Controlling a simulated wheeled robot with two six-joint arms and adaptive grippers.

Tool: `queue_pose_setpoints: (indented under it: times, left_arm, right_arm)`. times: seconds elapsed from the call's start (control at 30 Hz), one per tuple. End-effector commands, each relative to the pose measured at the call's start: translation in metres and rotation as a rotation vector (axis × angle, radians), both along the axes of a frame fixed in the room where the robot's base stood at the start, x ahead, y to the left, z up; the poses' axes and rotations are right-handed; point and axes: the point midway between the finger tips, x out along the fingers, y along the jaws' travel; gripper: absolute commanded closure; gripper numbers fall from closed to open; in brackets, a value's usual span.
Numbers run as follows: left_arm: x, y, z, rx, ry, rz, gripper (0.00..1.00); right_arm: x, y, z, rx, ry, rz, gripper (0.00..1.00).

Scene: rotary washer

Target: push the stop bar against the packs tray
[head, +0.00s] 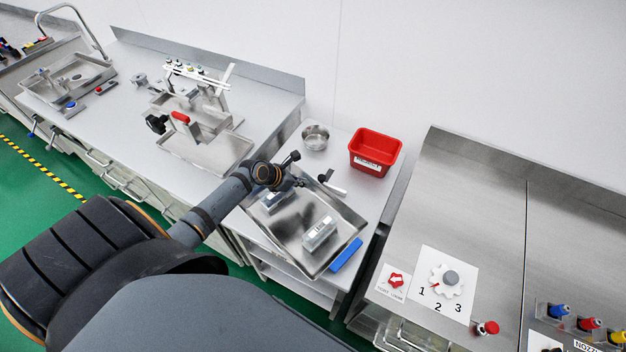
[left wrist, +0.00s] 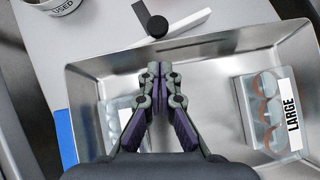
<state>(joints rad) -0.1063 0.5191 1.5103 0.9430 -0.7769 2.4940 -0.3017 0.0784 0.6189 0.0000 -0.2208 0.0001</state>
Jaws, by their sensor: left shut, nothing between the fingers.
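The packs tray (head: 352,212) is a shallow steel tray on the pale side table, holding two clear packs. The pack labelled LARGE (left wrist: 265,112) shows at right in the left wrist view; the other (left wrist: 118,125) is partly behind my fingers. What I take for the stop bar (head: 335,189) is a pale strip with a black knob (left wrist: 157,26), beside the tray's far long rim. Whether it touches the rim I cannot tell. My left gripper (head: 301,182) is shut and empty, its tips (left wrist: 157,72) over the tray, short of the strip. My right gripper is out of view.
A steel bowl (head: 315,137) and a red bin (head: 375,152) stand behind the tray. A blue bar (head: 346,255) lies along its right end; blue (left wrist: 65,138) also shows at its other end. Steel counters flank the side table.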

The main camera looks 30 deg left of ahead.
Motion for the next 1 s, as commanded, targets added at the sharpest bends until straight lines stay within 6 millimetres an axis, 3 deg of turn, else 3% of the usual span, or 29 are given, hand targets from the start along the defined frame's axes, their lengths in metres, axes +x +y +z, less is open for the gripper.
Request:
queue_pose_setpoints:
  times: [0.07,0.3,0.73,1.0]
  left_arm:
    - [0.010,-0.007,-0.011,-0.007,0.001,0.001,1.00]
    - [0.038,-0.018,-0.014,-0.001,-0.001,-0.001,1.00]
    - [0.044,-0.019,-0.015,0.000,0.001,-0.001,1.00]
    - [0.064,-0.018,-0.015,0.000,0.001,-0.001,1.00]
  right_arm:
    - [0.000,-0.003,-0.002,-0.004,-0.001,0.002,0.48]
    - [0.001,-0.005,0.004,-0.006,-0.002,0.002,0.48]
    - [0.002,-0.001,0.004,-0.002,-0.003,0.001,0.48]
    - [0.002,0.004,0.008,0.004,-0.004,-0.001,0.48]
